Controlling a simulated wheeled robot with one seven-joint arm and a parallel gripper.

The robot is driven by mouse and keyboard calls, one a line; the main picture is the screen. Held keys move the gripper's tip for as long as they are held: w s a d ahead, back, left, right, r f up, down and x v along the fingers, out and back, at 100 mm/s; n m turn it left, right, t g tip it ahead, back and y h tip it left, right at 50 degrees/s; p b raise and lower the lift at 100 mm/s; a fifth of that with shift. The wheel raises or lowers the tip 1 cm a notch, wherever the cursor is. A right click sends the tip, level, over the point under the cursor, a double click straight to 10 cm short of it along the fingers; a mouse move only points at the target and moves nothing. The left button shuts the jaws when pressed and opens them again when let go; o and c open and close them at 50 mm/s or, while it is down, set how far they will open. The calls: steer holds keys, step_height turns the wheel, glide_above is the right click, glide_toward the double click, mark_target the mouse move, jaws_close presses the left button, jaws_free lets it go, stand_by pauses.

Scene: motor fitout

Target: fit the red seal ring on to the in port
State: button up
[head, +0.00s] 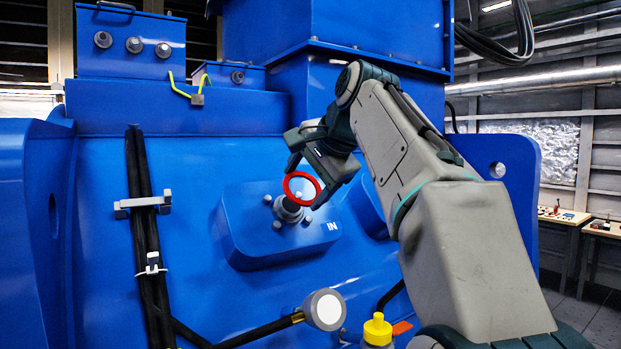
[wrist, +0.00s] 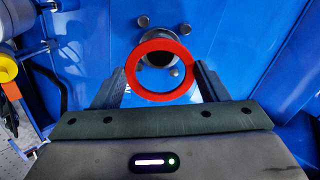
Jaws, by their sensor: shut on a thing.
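The red seal ring (head: 286,183) is held in my gripper (head: 306,190), which is shut on it. In the wrist view the ring (wrist: 160,95) sits between the two fingers of my gripper (wrist: 160,86), its face turned to the camera. The in port (head: 288,210) is a grey round stub with bolts around it on a blue block marked IN. In the wrist view the port (wrist: 152,57) shows through the ring's opening and above it, off centre toward the top. The ring appears in front of the port; I cannot tell the gap between them.
Black cables (head: 145,220) run down the blue housing at left. A hose with a round white-faced end (head: 325,310) and a yellow-capped bottle (head: 377,330) are below the port. Another blue block stands right of the port, partly behind my arm.

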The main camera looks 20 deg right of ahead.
mark_target(290, 205)
steer(key=shift+x, duration=2.15)
steer(key=shift+x, duration=1.15)
stand_by(0.6)
steer(key=o, duration=1)
steer(key=v, duration=1.3)
steer(key=shift+s+d+r, duration=0.1)
steer(key=shift+s+r, duration=0.15)
steer(key=shift+s, duration=0.05)
